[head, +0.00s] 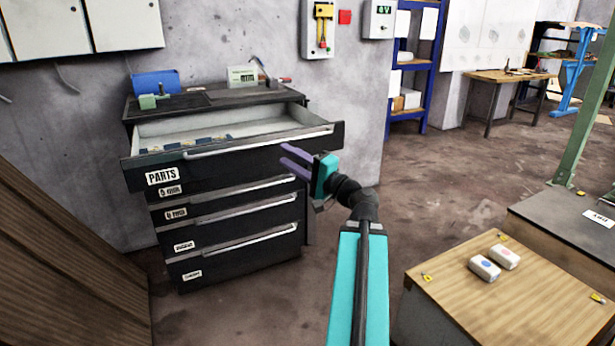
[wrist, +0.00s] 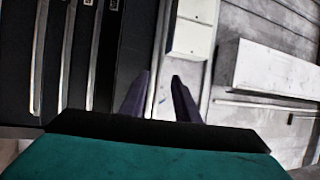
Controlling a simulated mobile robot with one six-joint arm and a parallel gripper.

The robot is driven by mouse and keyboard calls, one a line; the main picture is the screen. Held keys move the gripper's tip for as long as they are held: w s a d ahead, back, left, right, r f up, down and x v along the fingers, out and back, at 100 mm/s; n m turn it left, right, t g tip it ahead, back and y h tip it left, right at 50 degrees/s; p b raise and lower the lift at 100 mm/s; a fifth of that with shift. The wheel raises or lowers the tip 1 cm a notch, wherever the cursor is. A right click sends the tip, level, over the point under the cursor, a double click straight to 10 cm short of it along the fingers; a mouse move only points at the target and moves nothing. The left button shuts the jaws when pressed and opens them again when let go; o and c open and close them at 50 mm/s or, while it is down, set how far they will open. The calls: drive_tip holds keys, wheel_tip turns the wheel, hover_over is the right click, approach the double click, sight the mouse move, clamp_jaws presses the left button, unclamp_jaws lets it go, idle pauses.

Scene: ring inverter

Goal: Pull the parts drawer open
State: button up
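The parts drawer (head: 162,177), the top drawer of a black cabinet, stands pulled out in the head view, and its inside shows from above. Its long pale handle (head: 225,150) runs across the black front. My gripper (head: 283,154) is in front of the drawer, right of its middle, with its purple fingertips close to the handle. In the wrist view my gripper (wrist: 160,76) has its two fingers apart. A pale vertical bar, seemingly the handle (wrist: 159,60), shows in the gap between them. I cannot tell whether a finger touches it.
Several closed drawers (head: 235,239) with handles lie below. A blue bin (head: 155,82) stands on the cabinet top. A wooden-topped table (head: 480,305) with two small white blocks stands at the lower right. The floor (head: 430,190) between is clear.

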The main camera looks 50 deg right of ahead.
drive_tip(key=shift+s+f+b, duration=0.3)
drive_tip(key=shift+s+b, duration=0.3)
drive_tip(key=shift+b, duration=1.2)
drive_tip(key=shift+s+f+b, duration=0.2)
drive_tip(key=shift+s+b, duration=1.15)
drive_tip(key=shift+b, duration=0.5)
drive_tip(key=shift+s+f+b, duration=0.2)
drive_tip(key=shift+s+b, duration=1.1)
drive_tip(key=shift+b, duration=0.55)
drive_tip(key=shift+s, duration=0.1)
drive_tip(key=shift+r, duration=0.15)
